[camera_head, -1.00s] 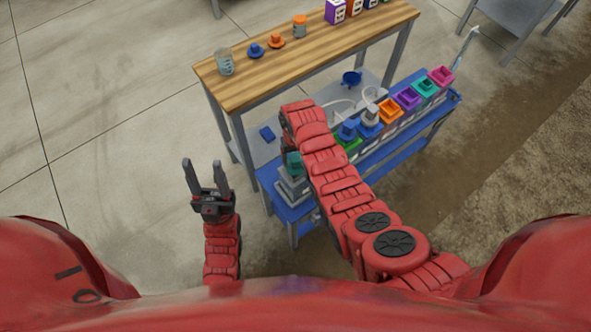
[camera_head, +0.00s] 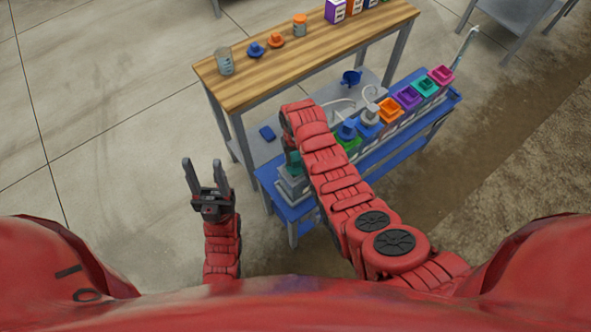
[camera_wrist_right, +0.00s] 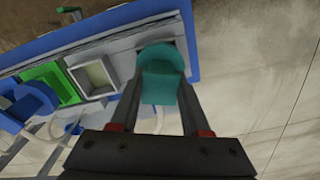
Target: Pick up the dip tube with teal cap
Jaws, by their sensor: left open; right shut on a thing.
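The teal cap (camera_wrist_right: 160,80) of the dip tube is between the two fingers of my right gripper (camera_wrist_right: 158,92) in the right wrist view. The gripper is shut on it. In the head view the teal cap (camera_head: 295,160) shows beside my right forearm, above the near-left end of the blue skid. The tube below the cap is mostly hidden; I cannot tell how far it is inside a container. My left gripper (camera_head: 206,180) is open and empty, over the floor left of the skid.
The blue skid (camera_head: 288,210) carries a row of containers with coloured tops, including green (camera_head: 348,143), orange (camera_head: 389,110) and pink (camera_head: 441,76). A wooden-topped bench (camera_head: 240,88) stands behind, with a clear cup (camera_head: 224,62) and several caps and boxes. The floor at left is clear.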

